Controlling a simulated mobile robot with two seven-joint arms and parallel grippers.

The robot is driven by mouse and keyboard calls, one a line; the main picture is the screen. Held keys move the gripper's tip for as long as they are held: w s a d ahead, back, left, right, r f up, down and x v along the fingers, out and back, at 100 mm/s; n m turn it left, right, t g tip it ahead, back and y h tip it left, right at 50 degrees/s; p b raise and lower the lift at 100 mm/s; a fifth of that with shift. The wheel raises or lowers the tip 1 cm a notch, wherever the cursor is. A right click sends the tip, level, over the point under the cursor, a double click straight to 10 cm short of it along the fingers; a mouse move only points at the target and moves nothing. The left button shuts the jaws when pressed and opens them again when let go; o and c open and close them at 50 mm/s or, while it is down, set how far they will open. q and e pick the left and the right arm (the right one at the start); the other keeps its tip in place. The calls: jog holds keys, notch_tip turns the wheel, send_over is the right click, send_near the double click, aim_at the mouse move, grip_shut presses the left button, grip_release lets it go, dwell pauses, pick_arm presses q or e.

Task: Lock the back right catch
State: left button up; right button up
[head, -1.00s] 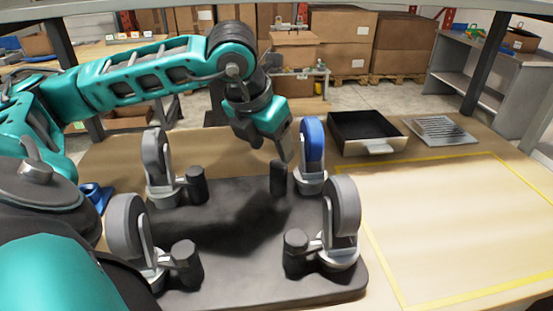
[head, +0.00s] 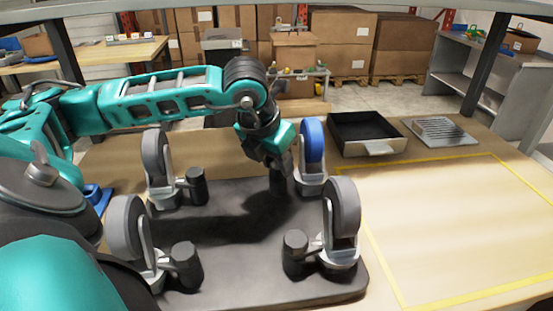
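The black base plate (head: 240,270) lies on the bench with a caster at each corner, wheels up. The back right caster (head: 313,150) has a blue wheel; the other wheels are grey. Its catch (head: 278,184), a dark upright cylinder, stands just left of the wheel, its top partly hidden by my gripper. My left gripper (head: 283,168) is at the top of this catch, pointing down; I cannot tell whether it touches it. Its fingers are mostly hidden, so open or shut does not show. My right gripper is not in view.
The other casters, front right (head: 341,220), front left (head: 128,235) and back left (head: 157,165), stand up around the plate. A black tray (head: 392,148) and a grey grille (head: 440,130) lie behind right. The yellow-outlined bench area (head: 460,230) is clear.

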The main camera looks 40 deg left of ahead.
pick_arm(q)
jog(key=c, duration=0.5)
